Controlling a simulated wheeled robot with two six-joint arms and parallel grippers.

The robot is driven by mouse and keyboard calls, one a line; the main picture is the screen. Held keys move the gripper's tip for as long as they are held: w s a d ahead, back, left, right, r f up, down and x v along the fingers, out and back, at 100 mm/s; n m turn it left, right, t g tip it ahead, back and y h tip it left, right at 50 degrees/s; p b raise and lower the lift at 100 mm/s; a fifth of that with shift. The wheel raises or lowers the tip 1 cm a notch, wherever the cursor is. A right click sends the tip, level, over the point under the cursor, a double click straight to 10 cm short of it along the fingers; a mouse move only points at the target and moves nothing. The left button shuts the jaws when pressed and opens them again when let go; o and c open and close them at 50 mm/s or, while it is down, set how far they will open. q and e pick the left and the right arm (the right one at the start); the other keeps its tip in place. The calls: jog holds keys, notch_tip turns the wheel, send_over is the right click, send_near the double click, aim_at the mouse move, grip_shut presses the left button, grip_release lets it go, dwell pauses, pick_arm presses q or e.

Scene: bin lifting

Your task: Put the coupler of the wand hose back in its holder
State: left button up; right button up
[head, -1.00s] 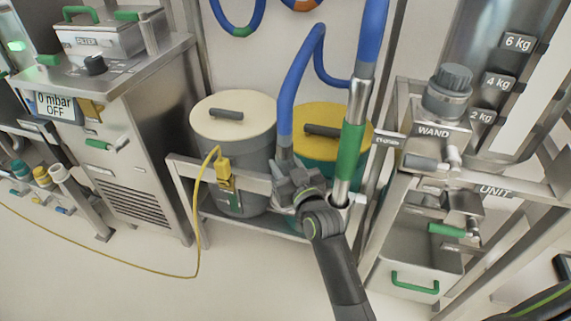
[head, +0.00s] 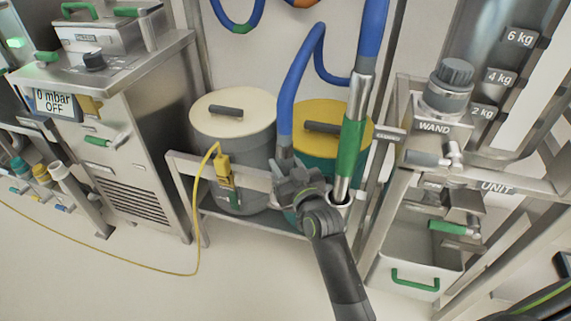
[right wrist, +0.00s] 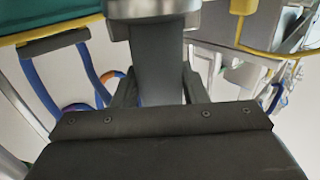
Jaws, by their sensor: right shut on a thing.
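My right gripper (head: 289,183) is shut on the grey coupler (head: 284,158) at the lower end of the blue wand hose (head: 295,85). The coupler is at the front rail (head: 255,181) of the low steel stand. In the right wrist view the grey coupler (right wrist: 158,65) sits between the two dark fingers. The coupler's holder is not clearly seen; my gripper covers that part of the rail, so I cannot tell whether the coupler is seated. The steel wand with its green grip (head: 349,145) stands tilted just right of my gripper.
A cream-lidded bin (head: 233,119) and a yellow-lidded green bin (head: 322,118) stand behind the rail. A yellow plug (head: 223,172) with a cable hangs on the rail at left. The WAND valve frame (head: 440,128) is close on the right. Floor in front is clear.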

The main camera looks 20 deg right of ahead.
pick_arm(q)
jog(key=shift+f, duration=0.1)
pick_arm(e)
jog(key=shift+f, duration=0.15)
dwell(0.5)
jog(key=o, duration=1.3)
jog(key=shift+f, duration=0.1)
jog(key=shift+c, duration=0.2)
